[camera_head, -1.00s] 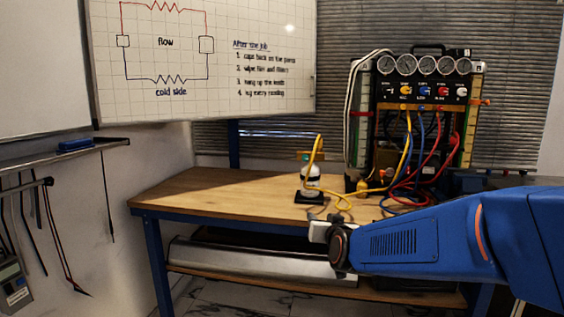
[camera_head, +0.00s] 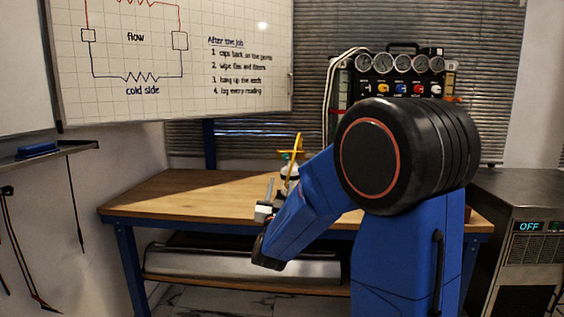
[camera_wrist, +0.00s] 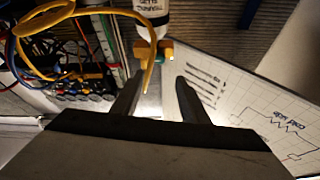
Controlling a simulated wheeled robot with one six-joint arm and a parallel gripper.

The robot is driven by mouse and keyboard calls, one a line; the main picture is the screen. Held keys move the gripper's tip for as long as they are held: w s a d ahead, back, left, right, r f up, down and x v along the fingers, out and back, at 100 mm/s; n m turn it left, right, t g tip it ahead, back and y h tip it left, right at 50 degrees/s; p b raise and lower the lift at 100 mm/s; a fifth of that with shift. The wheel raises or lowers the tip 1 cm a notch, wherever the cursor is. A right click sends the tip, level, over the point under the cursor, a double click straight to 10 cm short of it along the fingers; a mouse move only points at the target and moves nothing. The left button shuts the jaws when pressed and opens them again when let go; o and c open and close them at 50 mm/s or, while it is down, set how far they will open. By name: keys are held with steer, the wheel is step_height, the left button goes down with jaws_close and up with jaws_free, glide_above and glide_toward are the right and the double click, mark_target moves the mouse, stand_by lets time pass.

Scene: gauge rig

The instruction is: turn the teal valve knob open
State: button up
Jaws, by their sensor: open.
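The white bottle (camera_head: 290,171) stands on the bench, partly hidden behind my arm and gripper. A brass valve with a yellow hose (camera_head: 298,146) is at its top. The teal knob (camera_head: 285,156) shows as a small spot on the valve's left side. In the wrist view, which looks upside down, the bottle (camera_wrist: 151,12) is at the top and the teal knob (camera_wrist: 168,52) is on the valve below it. My gripper (camera_head: 270,190) is open and empty, in front of the bottle. In the wrist view its fingers (camera_wrist: 155,92) point toward the valve, apart from it.
The wooden bench (camera_head: 160,200) is clear at left. The gauge panel (camera_head: 400,75) with its hoses stands behind, partly hidden by my arm. The yellow hose (camera_wrist: 152,70) hangs across the space between my fingers and the valve. A steel unit reading OFF (camera_head: 525,240) stands at right.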

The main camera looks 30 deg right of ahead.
mark_target(285, 159)
steer(key=x, duration=1.5)
steer(key=shift+w, duration=0.1)
steer(key=shift+c, duration=0.2)
jaws_close()
